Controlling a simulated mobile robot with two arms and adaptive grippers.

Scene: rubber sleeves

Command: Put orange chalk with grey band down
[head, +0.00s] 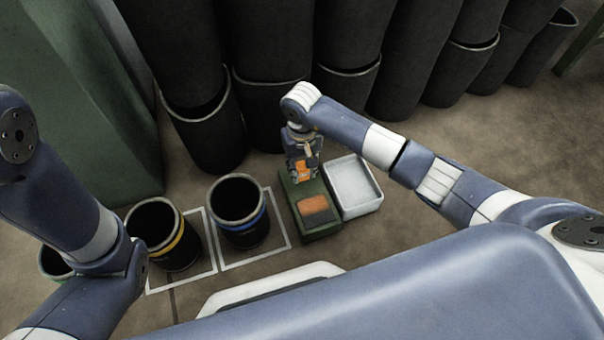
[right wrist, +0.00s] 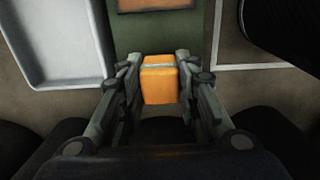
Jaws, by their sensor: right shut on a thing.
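The orange chalk with a grey band (right wrist: 160,84) is between the fingers of my right gripper (right wrist: 159,72), which is shut on it. The grey band crosses near the chalk's far end in the right wrist view. In the head view, my right gripper (head: 303,174) points down over the back part of a green block (head: 322,234), with a bit of orange chalk (head: 304,167) showing. I cannot tell whether the chalk touches the block. My left arm shows at the left, but its gripper is out of view.
A white tray (head: 372,206) stands right of the block. A blue-banded black bin (head: 240,232) and a yellow-banded one (head: 180,250) stand left, in white floor outlines. Tall black sleeves (head: 205,140) line the back.

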